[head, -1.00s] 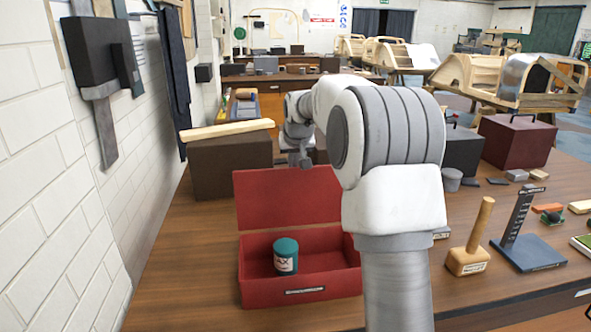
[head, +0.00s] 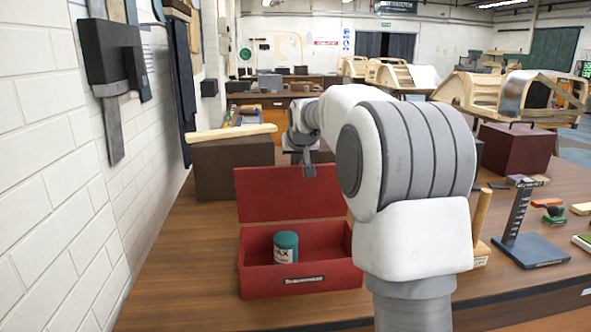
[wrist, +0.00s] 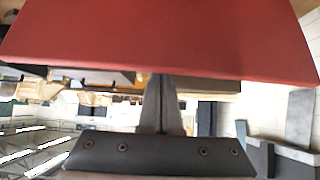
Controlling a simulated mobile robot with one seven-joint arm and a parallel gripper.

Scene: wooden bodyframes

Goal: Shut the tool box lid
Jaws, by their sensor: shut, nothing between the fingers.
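The red tool box (head: 322,281) stands on the bench with its lid (head: 290,194) raised, about upright at the back. A teal can with a white label (head: 286,247) stands inside the box. My gripper (head: 309,171) is shut and empty, at the lid's top edge in the head view. In the wrist view the lid (wrist: 160,40) fills the top, and my gripper's fingers (wrist: 161,82) reach to its edge. I cannot tell whether they touch it.
A brown box (head: 230,168) with a pale wooden strip (head: 232,133) on it stands behind at left. A dark red box (head: 515,150), a mostly hidden mallet (head: 481,222) and a dark stand (head: 520,225) are at right. A white brick wall (head: 50,190) bounds the left.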

